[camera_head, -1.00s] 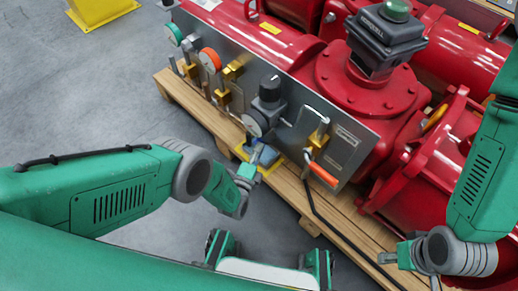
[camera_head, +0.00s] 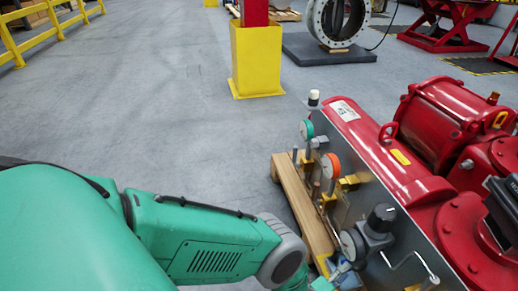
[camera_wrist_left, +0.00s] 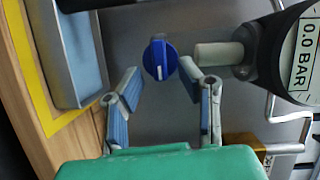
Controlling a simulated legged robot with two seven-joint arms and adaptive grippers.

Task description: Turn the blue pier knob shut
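The blue knob (camera_wrist_left: 160,60) sits on the grey metal panel (camera_wrist_left: 225,25) in the left wrist view, its raised grip bar upright in the picture. My left gripper (camera_wrist_left: 161,82) is open, its two blue-padded fingers apart. The fingertips are just below the knob in the picture, one to each side, with nothing held between them; whether they touch it I cannot tell. In the head view the left hand is mostly cut off at the bottom edge, and I cannot make out the knob. My right gripper is not in view.
A pressure gauge (camera_wrist_left: 305,50) and pale stem (camera_wrist_left: 217,55) are close right of the knob. A blue-grey tray (camera_wrist_left: 84,60) with yellow edging lies left. The head view shows the black knob (camera_head: 381,217), red actuator (camera_head: 440,115), wooden pallet (camera_head: 302,205) and open floor.

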